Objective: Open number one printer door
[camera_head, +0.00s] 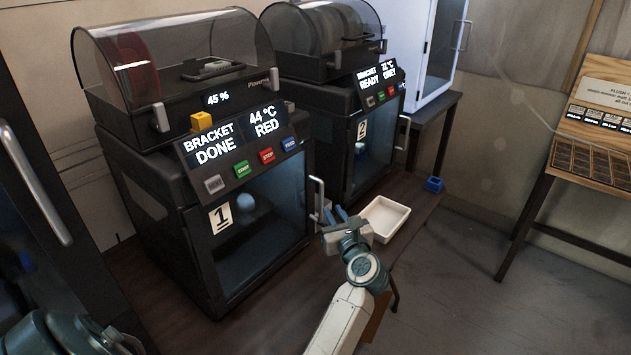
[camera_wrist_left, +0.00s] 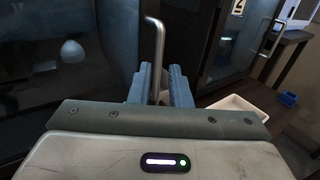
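The number one printer (camera_head: 150,190) is dark, with a label "1" (camera_head: 221,217) on its glass door (camera_head: 262,225), which looks shut. A screen above reads "BRACKET DONE" (camera_head: 208,144). A round pale object (camera_head: 245,202) shows behind the glass. The door's upright metal handle (camera_head: 317,197) is on its right edge; it also shows in the left wrist view (camera_wrist_left: 158,45). My left gripper (camera_head: 336,213) is at the handle's lower part. In the left wrist view its blue fingers (camera_wrist_left: 160,80) stand apart with the handle between them; contact is unclear. My right gripper is not in view.
A second printer (camera_head: 345,120) labelled "2" stands behind to the right. A white tray (camera_head: 385,219) lies right of my left gripper, and a small blue box (camera_head: 434,184) is beyond it. Open floor lies to the right.

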